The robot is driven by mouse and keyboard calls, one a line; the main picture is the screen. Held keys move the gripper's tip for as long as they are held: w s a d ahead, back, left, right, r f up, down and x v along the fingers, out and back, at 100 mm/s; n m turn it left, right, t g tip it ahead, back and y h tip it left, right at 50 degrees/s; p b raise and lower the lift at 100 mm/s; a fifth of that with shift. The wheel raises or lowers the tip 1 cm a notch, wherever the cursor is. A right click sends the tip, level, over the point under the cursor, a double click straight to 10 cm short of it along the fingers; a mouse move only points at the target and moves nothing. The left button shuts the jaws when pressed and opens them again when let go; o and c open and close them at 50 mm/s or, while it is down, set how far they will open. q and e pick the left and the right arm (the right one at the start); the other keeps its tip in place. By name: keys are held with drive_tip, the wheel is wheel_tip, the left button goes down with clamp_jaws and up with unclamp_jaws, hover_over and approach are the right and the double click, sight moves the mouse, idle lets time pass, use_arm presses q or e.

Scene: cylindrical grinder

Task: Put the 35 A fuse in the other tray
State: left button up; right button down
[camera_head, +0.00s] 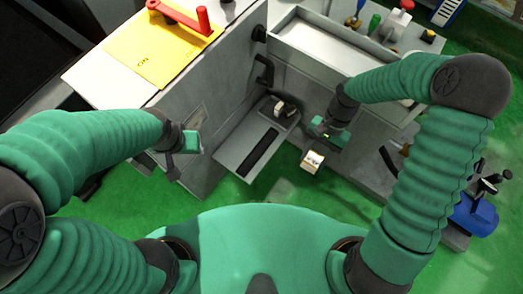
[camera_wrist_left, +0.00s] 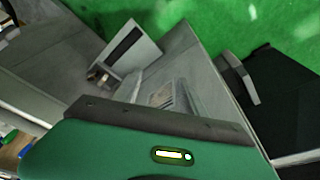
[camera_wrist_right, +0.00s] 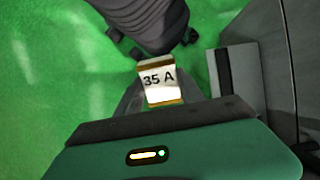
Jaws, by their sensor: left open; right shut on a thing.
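The 35 A fuse (camera_wrist_right: 162,82) is a white block with brownish ends and "35 A" on its face. My right gripper (camera_head: 316,150) is shut on it, and the fuse (camera_head: 312,161) hangs over the floor, right of the low grey tray. This low tray (camera_head: 232,151) juts from the machine's front and has a long black strip; a small white and dark thing (camera_head: 284,108) is at its back end. A long, shallow metal tray (camera_head: 330,38) lies higher up at the back right. My left gripper (camera_head: 176,165) is open and empty beside the machine's left panel.
A yellow plate (camera_head: 152,50) with a red handle lies on the machine top at the left. Black handles (camera_head: 264,70) stick out of the front panel. A red button (camera_head: 407,5) and tools stand behind the high tray. A blue vise-like thing (camera_head: 474,217) is at the right.

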drive_tip(key=s+a+f+m+t+y+b, duration=0.1)
drive_tip(key=a+f+m+t+y+b, duration=0.15)
drive_tip(key=f+m+y+b, duration=0.35)
drive_tip(key=s+a+f+m+t+y+b, duration=0.1)
drive_tip(key=a+f+m+y, duration=0.25)
drive_tip(key=f, duration=0.45)
drive_tip(key=m+t+y+b, duration=0.2)
drive_tip(key=m+t+b, duration=0.7)
drive_tip(key=t+b, duration=0.4)
hover_over(262, 154)
drive_tip(key=shift+g, duration=0.75)
wheel_tip(262, 154, down, 14)
drive_tip(key=shift+s+f+b, duration=0.1)
drive_tip(key=shift+s+b, duration=0.05)
drive_tip(key=shift+b, duration=0.3)
drive_tip(key=shift+w+a, duration=0.1)
drive_tip(key=shift+w, duration=0.2)
wheel_tip(262, 154, down, 3)
drive_tip(key=shift+f+b, duration=0.15)
drive_tip(key=shift+b, duration=1)
drive_tip(key=c, duration=0.7)
unclamp_jaws()
